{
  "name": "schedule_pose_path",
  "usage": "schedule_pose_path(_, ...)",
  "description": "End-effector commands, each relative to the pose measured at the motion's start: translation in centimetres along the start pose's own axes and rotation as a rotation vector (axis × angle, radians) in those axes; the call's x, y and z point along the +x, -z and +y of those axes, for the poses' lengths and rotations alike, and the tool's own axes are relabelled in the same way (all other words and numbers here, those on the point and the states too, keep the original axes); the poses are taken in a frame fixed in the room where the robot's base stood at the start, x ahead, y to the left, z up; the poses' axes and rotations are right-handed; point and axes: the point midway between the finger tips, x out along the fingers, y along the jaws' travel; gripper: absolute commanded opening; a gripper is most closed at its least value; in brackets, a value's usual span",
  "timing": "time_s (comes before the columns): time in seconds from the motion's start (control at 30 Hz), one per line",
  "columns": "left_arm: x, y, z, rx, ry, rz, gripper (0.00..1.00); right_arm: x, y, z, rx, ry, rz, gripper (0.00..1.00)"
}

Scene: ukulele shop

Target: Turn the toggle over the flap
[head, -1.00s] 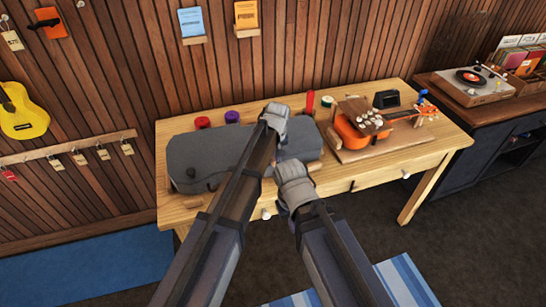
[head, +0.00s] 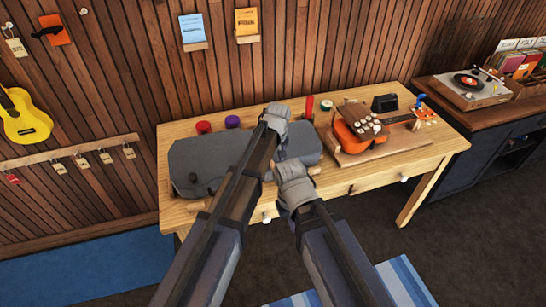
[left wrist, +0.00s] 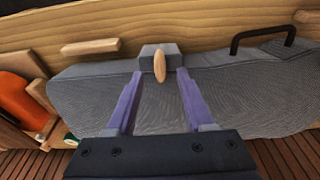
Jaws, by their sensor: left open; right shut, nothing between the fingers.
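A grey felt case (head: 205,160) lies on the workbench in the head view. The left wrist view shows its grey surface (left wrist: 95,95) close up. There a small grey flap (left wrist: 148,58) sits at the case's edge, with an oval wooden toggle (left wrist: 160,66) on it. The toggle's long side runs up and down in that picture. My left gripper (left wrist: 159,74) is open, its purple fingers on either side of the toggle. In the head view my left arm hides the toggle and flap. My right gripper (head: 291,172) is shut and empty, by the bench's front edge.
An orange ukulele (head: 350,134) rests on a wooden cradle to the right on the workbench (head: 400,165). Red (head: 204,127) and purple (head: 232,122) rolls stand behind the case. A black handle (left wrist: 262,36) rises from the case in the left wrist view.

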Motion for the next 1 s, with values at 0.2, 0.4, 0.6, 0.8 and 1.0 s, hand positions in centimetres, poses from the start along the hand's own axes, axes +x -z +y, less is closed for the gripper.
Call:
schedule_pose_path(0.2,-3.8,0.1,0.0,0.000,0.000,0.000,0.53,-3.7,-0.2,0.3,0.000,0.000,0.000,0.00)
schedule_pose_path(0.4,-5.0,0.0,0.0,0.000,0.000,0.000,0.53,-4.9,-0.3,0.5,-0.001,0.000,0.000,0.00)
schedule_pose_path(0.6,-4.9,0.0,0.0,-0.001,0.000,0.000,0.53,-4.8,-0.3,0.5,-0.001,0.000,0.000,0.00)
schedule_pose_path(0.8,-4.9,0.0,0.0,-0.001,0.000,0.000,0.53,-4.8,-0.3,0.5,-0.001,0.000,0.000,0.00)
schedule_pose_path(1.0,-5.0,-0.8,-1.8,0.012,0.001,-0.007,0.53,-4.8,-0.3,0.5,-0.001,0.000,0.000,0.00)
